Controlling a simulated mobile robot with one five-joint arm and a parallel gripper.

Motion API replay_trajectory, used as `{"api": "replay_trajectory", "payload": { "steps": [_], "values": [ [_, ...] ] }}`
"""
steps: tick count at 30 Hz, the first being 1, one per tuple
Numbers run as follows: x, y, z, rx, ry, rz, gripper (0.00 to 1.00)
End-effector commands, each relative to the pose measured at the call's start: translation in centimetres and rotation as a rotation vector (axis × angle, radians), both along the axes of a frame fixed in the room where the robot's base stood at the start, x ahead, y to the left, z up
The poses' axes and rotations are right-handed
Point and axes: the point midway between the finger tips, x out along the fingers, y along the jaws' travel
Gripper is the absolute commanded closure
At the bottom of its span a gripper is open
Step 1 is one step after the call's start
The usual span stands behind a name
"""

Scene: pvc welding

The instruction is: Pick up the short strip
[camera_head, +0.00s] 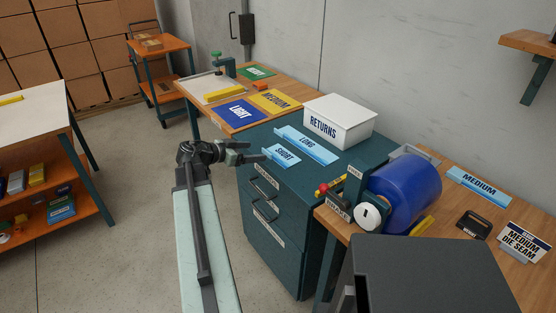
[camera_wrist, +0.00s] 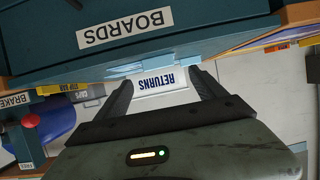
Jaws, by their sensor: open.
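A light-blue piece marked SHORT (camera_head: 283,155) lies on top of the dark teal drawer cabinet (camera_head: 330,165), near its left edge. A longer light-blue piece marked LONG (camera_head: 308,143) lies behind it. I cannot make out a separate strip on the SHORT piece. My gripper (camera_head: 254,152) is open and empty, just left of the SHORT piece and apart from it. In the wrist view, which is upside down, the open fingers (camera_wrist: 164,86) point toward the cabinet's top edge, with light-blue edges (camera_wrist: 125,70) showing there.
A white RETURNS box (camera_head: 338,122) stands behind the light-blue pieces. A blue drum (camera_head: 408,192) and small tools stand on the wooden bench (camera_head: 470,210) to the right. LIGHT (camera_head: 239,112) and MEDIUM (camera_head: 275,101) mats lie on the back bench. The floor left of the cabinet is clear.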

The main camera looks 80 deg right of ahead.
Motion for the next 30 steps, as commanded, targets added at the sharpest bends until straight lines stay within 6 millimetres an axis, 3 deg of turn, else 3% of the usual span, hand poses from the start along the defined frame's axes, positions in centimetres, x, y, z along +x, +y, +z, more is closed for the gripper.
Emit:
{"api": "replay_trajectory", "payload": {
  "steps": [5,14,20,23,27,30],
  "values": [
    [-0.5,-0.5,-0.5,0.000,-0.001,0.001,0.20],
    [-3.5,-3.4,-2.4,0.002,-0.001,0.001,0.20],
    [-3.6,-3.4,-2.3,0.002,-0.001,0.004,0.20],
    [-3.6,-3.4,-2.2,0.002,-0.001,0.004,0.42],
    [-3.6,-3.4,-2.3,0.002,-0.001,0.004,0.81],
    [-3.6,-3.4,-2.2,0.002,-0.001,0.004,0.85]
  ]
}}
